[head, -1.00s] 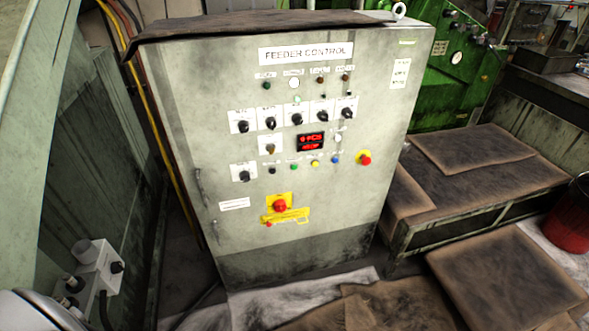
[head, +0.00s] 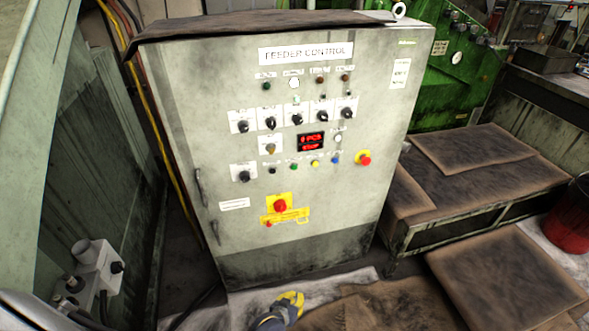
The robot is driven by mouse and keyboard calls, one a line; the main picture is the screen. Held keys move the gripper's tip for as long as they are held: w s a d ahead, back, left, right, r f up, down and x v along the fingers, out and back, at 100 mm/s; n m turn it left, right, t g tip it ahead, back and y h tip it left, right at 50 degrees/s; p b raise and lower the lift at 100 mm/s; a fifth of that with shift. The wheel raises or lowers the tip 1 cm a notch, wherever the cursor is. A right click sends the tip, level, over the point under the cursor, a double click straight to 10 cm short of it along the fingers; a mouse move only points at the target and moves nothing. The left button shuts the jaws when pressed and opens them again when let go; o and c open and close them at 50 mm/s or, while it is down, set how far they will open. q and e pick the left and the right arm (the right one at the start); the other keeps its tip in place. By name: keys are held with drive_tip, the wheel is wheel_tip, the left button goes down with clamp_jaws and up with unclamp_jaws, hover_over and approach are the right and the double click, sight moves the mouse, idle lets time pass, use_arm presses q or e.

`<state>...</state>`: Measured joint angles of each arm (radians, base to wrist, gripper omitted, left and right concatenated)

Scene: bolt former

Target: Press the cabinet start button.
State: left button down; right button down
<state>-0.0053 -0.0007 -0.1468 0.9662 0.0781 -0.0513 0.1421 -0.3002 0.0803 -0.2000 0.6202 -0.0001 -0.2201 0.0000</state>
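The grey control cabinet (head: 230,180) labelled FEEDER CONTROL stands in the middle of the head view. Its front has a row of small buttons: black (head: 272,170), green (head: 293,167), yellow (head: 315,163) and blue (head: 336,159). Their labels are too small to read, so I cannot tell which one is marked start. My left gripper (head: 288,298), with yellow fingertips, shows at the bottom edge, well below the buttons and apart from them. I cannot tell whether its fingers are open or shut. My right gripper is not in view.
Selector knobs (head: 297,118) and a lit red display (head: 312,141) are above. A low bench (head: 440,232) stands at right.

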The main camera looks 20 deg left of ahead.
sight(294, 168)
use_arm(q)
drive_tip(key=w+d+r+n+t, duration=0.1)
drive_tip(key=w+r+n+t, duration=0.2)
drive_tip(key=w+r, duration=0.7)
drive_tip(key=w+r+n+t, duration=0.3)
drive_tip(key=w+r, duration=0.3)
drive_tip(key=r, duration=0.7)
wheel_tip(294, 168, up, 20)
drive_tip(key=w+a+n+t+y, duration=0.1)
drive_tip(key=a+n+t+y, duration=0.1)
drive_tip(key=n+t, duration=0.3)
drive_tip(key=shift+w+a+f+n+t+y, duration=0.2)
drive_tip(key=shift+w+a+n+t+y, duration=0.2)
drive_tip(key=shift+n, duration=1.7)
drive_tip(key=shift+w+a, duration=0.85)
drive_tip(key=shift+w, duration=0.35)
drive_tip(key=shift+w+a, duration=0.8)
drive_tip(key=shift+w, duration=0.35)
drive_tip(key=shift+w+a, duration=0.85)
drive_tip(key=shift+w, duration=0.35)
drive_tip(key=c, duration=2.1)
unclamp_jaws()
drive_tip(key=shift+w, duration=0.15)
clamp_jaws()
